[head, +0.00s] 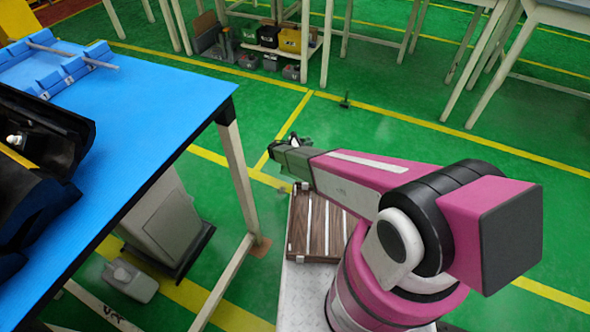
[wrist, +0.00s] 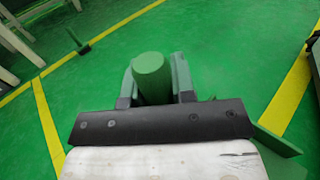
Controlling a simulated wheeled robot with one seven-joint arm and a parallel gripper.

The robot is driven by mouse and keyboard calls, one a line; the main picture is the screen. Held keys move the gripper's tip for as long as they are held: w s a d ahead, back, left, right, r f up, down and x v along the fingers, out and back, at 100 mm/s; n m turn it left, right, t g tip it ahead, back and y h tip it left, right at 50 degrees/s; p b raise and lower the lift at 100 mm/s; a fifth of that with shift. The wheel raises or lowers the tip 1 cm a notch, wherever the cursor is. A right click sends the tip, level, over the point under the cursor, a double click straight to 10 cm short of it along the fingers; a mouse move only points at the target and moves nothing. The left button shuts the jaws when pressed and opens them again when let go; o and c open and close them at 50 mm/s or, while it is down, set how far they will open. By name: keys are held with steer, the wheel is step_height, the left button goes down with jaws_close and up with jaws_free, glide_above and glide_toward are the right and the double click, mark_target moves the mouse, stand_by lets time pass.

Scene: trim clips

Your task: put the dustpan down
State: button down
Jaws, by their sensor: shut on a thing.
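My gripper (wrist: 154,82) is shut on a thick green round handle, which I take to be the dustpan's (wrist: 152,68). It stands between the two grey fingers in the wrist view. The pan is mostly hidden behind my wrist; a flat dark green piece (wrist: 275,140) showing at the lower right may be part of it. In the head view my arm reaches away over the floor, right of the blue table, and its end (head: 287,152) is small and dark. The held thing cannot be made out clearly there.
A blue-topped table (head: 160,108) stands at left, with a grey bin (head: 165,225) below it. A small dark upright thing (head: 345,101) stands on the green floor ahead. A low shelf (head: 300,48) with boxes is at the back. Open floor with yellow lines lies between.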

steer(key=f, duration=0.1)
steer(key=a+f, duration=0.1)
steer(key=f, duration=0.1)
steer(key=shift+s+f, duration=0.15)
steer(key=shift+f, duration=0.35)
steer(key=w+a+f, duration=0.1)
steer(key=w+f, duration=0.9)
steer(key=w, duration=0.1)
steer(key=shift+w+a+f, duration=0.15)
steer(key=shift+a+f, duration=0.2)
steer(key=shift+f, duration=0.05)
steer(key=shift+f, duration=0.15)
steer(key=c, duration=1)
jaws_free()
steer(key=shift+o, duration=0.2)
